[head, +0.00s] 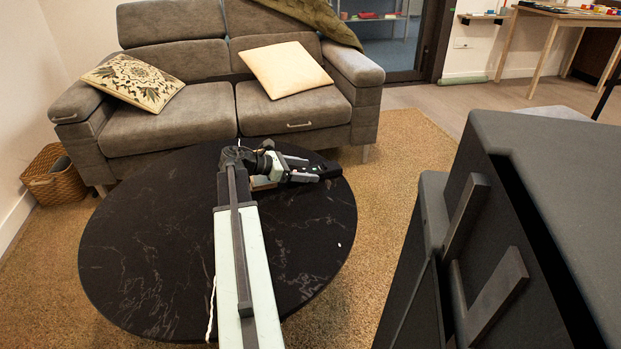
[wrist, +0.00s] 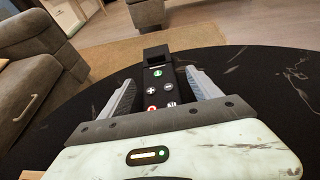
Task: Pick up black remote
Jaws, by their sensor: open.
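The black remote (wrist: 160,78) lies on the round black table (wrist: 255,75), its several buttons facing up and its length pointing away from me in the wrist view. My gripper (wrist: 163,88) is open, with one grey finger on each side of the remote. A narrow gap shows on both sides. The remote's near end is hidden by my gripper body. In the head view my gripper (head: 306,168) is low over the table's far right part, and the dark remote (head: 328,170) shows at its fingertips.
A grey sofa (head: 180,115) with two cushions stands behind the table (head: 140,250). A wicker basket (head: 55,180) is at left. A tiny white object (head: 339,245) lies on the table's right side. The table's left part is clear. Tan rug (head: 400,150) surrounds it.

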